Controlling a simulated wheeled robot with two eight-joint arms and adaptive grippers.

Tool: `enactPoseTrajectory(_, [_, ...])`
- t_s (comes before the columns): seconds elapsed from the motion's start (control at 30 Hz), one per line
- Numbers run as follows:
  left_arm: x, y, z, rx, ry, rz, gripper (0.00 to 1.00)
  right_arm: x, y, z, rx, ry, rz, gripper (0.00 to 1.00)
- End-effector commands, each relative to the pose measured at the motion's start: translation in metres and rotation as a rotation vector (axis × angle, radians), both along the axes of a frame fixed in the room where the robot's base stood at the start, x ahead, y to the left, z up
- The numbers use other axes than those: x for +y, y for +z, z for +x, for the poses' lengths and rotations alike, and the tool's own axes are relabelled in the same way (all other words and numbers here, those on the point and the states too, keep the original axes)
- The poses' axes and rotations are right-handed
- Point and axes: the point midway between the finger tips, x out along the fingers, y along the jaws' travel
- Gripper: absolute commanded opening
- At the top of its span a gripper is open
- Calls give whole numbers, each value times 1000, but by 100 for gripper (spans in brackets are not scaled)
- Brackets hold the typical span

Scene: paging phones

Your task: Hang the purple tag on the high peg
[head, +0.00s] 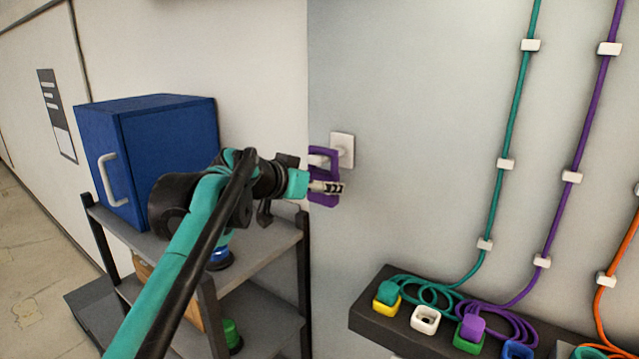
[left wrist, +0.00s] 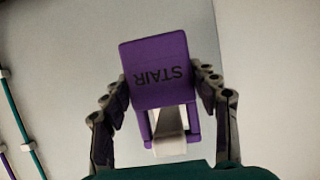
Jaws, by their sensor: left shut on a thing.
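The purple tag (head: 322,200) is at my left gripper (head: 328,187), just in front of the wall. In the left wrist view the tag (left wrist: 153,52) reads "STAIR" upside down, with the fingers of the gripper (left wrist: 164,88) on both its sides. My left gripper is shut on the tag. A white peg on a square wall plate (head: 342,150) is level with the tag's looped end. The white peg shows within the tag's opening in both views and seems to pass through it; the exact contact is unclear. My right gripper is out of view.
Teal (head: 513,120) and purple (head: 588,110) cables run down the right wall to a dark ledge (head: 380,325) with coloured sockets. The wall between peg and cables is clear.

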Motion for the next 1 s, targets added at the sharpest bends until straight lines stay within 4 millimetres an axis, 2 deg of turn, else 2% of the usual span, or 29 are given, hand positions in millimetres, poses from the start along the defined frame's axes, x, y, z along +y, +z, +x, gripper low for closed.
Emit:
enactPoseTrajectory(0.37, [0,0,0,0,0,0,26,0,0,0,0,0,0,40])
enactPoseTrajectory(0.4, [0,0,0,0,0,0,68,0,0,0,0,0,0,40])
enactPoseTrajectory(0.47, [0,0,0,0,0,0,83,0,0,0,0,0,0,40])
enactPoseTrajectory(0.83, [2,1,-2,0,1,0,84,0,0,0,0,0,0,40])
enactPoseTrajectory(1.0, [16,10,-20,1,2,0,84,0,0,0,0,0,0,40])
